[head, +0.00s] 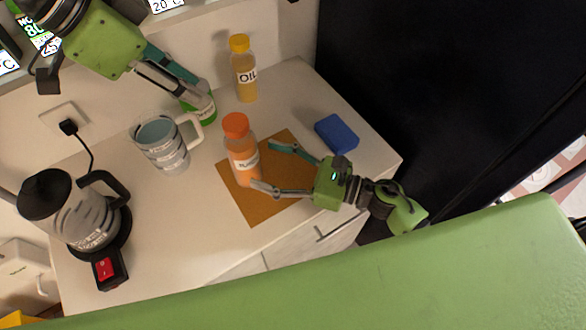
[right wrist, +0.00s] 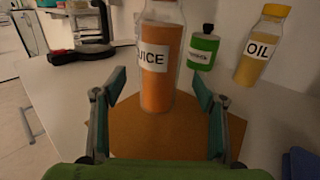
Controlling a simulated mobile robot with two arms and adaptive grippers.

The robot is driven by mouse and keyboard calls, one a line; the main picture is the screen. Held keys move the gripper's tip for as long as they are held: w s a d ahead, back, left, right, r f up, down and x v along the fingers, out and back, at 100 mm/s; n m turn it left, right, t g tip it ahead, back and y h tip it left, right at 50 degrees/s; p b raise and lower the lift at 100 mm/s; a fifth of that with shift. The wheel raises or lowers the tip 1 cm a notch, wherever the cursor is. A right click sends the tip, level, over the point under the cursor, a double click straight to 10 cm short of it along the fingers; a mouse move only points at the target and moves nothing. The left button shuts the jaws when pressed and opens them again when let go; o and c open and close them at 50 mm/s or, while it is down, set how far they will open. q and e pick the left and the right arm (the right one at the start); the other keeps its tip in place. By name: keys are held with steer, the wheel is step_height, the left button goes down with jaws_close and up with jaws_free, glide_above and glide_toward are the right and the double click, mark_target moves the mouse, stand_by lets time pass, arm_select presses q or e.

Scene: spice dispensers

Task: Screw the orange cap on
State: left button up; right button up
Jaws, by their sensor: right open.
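The juice bottle (head: 243,164) stands upright on the brown mat (head: 258,210), with orange liquid inside. The orange cap (head: 235,125) sits on its top; I cannot tell how tight it is. The bottle also shows in the right wrist view (right wrist: 162,80), where its top is out of frame. My right gripper (head: 262,166) is open, its fingers pointing at the bottle's lower body, one to each side, with no visible grip. My left gripper (head: 196,91) is high at the upper left, in front of the green bottle (head: 204,108). Its fingertips' opening is unclear.
An oil bottle (head: 244,78) with a yellow cap stands at the back. A glass mug (head: 163,147) is left of the juice, and a kettle (head: 75,215) further left. A blue sponge (head: 336,134) lies at the right. The front counter between kettle and mat is clear.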

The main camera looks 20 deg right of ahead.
mark_target(258, 162)
steer(key=x, duration=0.6)
steer(key=shift+c, duration=0.5)
steer(key=shift+s, duration=0.1)
steer(key=c, duration=1.6)
steer(key=shift+d, duration=0.1)
